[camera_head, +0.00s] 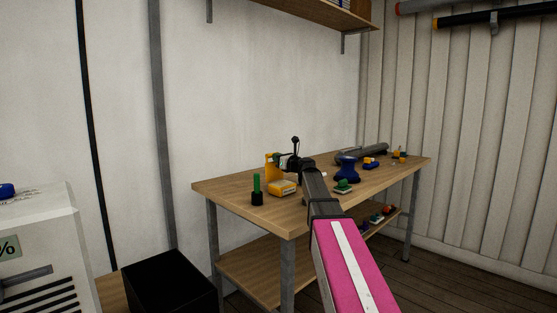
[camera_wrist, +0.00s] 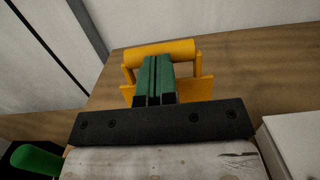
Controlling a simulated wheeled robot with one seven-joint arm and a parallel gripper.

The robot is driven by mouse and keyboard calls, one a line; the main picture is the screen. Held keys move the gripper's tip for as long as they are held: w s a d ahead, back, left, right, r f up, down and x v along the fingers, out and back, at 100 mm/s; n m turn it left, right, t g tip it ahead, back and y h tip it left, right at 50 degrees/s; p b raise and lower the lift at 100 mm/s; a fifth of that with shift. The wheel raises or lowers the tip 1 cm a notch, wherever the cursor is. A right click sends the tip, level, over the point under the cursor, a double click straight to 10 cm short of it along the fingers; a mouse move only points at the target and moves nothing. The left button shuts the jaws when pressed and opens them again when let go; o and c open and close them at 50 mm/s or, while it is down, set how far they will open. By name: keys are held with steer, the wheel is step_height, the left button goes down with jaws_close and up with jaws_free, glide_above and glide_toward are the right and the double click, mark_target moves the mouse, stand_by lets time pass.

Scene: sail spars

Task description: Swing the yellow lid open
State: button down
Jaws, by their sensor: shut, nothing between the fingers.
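In the wrist view, the yellow lid (camera_wrist: 163,50) shows as a rounded bar with two side arms and a flat plate around and below my fingers. My gripper (camera_wrist: 153,62) is shut, its two green fingers together and empty. The fingertips reach over the yellow part, close to the bar; I cannot tell whether they touch it. In the head view, an upright yellow piece (camera_head: 269,166) stands near the left end of the workbench, just left of my gripper (camera_head: 280,161). My gripper partly hides it, and the lid's hinge cannot be made out.
The wooden workbench (camera_head: 228,191) holds a green-handled tool in a black base (camera_head: 257,190), a yellow box (camera_head: 284,188), a blue object (camera_head: 347,170) and a green-and-white item (camera_head: 343,187). A shelf (camera_head: 318,10) hangs above. The bench's left corner is mostly clear.

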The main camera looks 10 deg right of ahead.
steer(key=shift+w+a, duration=0.1)
steer(key=shift+w, duration=0.05)
steer(key=v, duration=0.7)
stand_by(0.6)
steer(key=shift+f, duration=0.15)
